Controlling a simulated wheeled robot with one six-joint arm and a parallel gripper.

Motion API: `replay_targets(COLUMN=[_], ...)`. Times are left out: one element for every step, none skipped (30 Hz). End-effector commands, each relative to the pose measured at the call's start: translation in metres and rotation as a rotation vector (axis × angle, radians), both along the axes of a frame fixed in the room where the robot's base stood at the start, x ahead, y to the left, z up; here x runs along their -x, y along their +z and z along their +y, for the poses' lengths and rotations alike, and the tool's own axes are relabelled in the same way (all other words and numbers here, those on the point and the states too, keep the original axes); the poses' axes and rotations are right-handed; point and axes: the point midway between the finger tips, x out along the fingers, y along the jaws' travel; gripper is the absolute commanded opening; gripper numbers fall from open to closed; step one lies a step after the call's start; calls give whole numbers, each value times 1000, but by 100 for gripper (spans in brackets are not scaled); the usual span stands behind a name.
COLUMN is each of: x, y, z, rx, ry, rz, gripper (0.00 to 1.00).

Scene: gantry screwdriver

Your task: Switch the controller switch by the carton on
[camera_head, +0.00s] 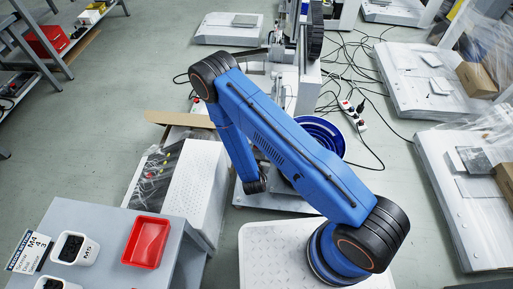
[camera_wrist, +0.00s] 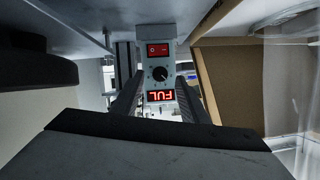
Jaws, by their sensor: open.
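The controller (camera_wrist: 172,85) is a small grey box in the middle of the wrist view. It carries a red rocker switch (camera_wrist: 157,49) at the top, a black knob below it and a lit red display (camera_wrist: 160,96) with upside-down letters. Which way the rocker is tipped I cannot tell. A brown carton (camera_wrist: 217,85) stands just right of the controller. My gripper (camera_wrist: 160,88) is open, its dark fingers on either side of the controller's lower part. Nothing shows between them but the controller beyond; contact is unclear. In the head view my blue arm hides the gripper and controller.
A pale surface (camera_wrist: 60,25) hangs close above left in the wrist view. In the head view, a grey table (camera_head: 95,225) with a red tray (camera_head: 147,242) stands at lower left. Cables and a power strip (camera_head: 352,115) lie on the floor right of my arm.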

Motion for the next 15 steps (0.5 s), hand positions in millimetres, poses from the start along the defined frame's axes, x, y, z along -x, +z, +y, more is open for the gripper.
replay_targets(x=[-6, -9, -13, -15, -17, -19, -20, -21, -22, -23, -23, -23, -23, -23, -23], y=[-3, -4, -6, -7, -7, -8, -9, -9, -9, -9, -10, -10, -10, -10, -10], z=[-1, -2, -2, -2, -2, -2, -2, -2, -2, -2, -2, -2, -2, -2, -2], rx=[-1, -1, 0, 0, -1, -1, 0, 0, 0, 0, 0, 0, 0, 0, 0], ry=[-3, -3, -2, -2, -1, -1, 0, 0, 0, 0, 0, 0, 0, 0, 0], rz=[-1, 0, 0, 0, 1, 1, 1, 1, 1, 1, 1, 1, 1, 1, 1], gripper=[40, 40, 40, 40, 40, 40, 40, 40, 40, 40, 40, 40, 40, 40, 40])
